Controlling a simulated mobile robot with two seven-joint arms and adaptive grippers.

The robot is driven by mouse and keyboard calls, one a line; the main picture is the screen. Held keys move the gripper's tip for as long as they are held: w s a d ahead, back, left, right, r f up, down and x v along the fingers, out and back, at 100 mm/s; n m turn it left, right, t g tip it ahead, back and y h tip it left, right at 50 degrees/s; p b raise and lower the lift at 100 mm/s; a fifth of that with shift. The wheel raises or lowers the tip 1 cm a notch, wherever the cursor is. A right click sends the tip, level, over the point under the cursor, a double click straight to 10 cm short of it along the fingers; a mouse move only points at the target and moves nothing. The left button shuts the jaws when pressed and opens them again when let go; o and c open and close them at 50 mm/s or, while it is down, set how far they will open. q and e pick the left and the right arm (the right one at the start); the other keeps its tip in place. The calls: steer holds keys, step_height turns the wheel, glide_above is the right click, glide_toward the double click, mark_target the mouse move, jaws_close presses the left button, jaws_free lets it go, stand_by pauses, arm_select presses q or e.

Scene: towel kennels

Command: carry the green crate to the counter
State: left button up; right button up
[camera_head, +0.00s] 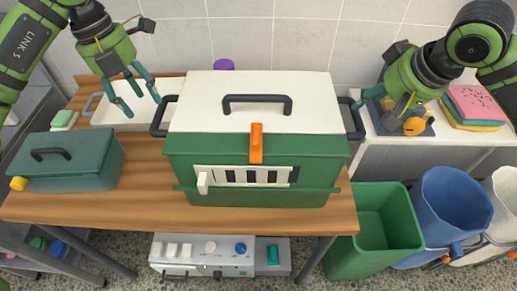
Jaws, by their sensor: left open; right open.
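The green crate (256,155) stands upright on the wooden table (112,208). It has a white lid (310,98) with a dark top handle, an orange latch (256,143) and a white barred front. A dark side handle shows at its left (158,117) and another at its right (352,118). My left gripper (134,104) is open above the white tray, left of the left handle and apart from it. My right gripper (382,107) is open just right of the right handle; I cannot tell whether it touches it. The white counter (377,134) is at the right.
A small teal box (72,164) and a white tray (108,112) share the table. Folded towels (475,106) and a dark item with an orange knob (414,126) lie on the counter. A green bin (374,232) and blue bin (452,208) stand below.

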mark_target(155, 119)
arm_select(q)
steer(key=shift+d+f, duration=0.25)
steer(key=shift+f, duration=0.95)
steer(key=shift+d+f, duration=0.2)
steer(key=shift+f, duration=0.95)
steer(key=shift+d+f, duration=0.25)
steer(key=shift+f, duration=0.95)
arm_select(e)
steer(key=shift+x, duration=3.65)
arm_select(q)
jaws_close()
arm_select(e)
jaws_close()
arm_select(q)
steer(key=shift+r, duration=0.1)
arm_select(e)
steer(key=shift+r, duration=0.1)
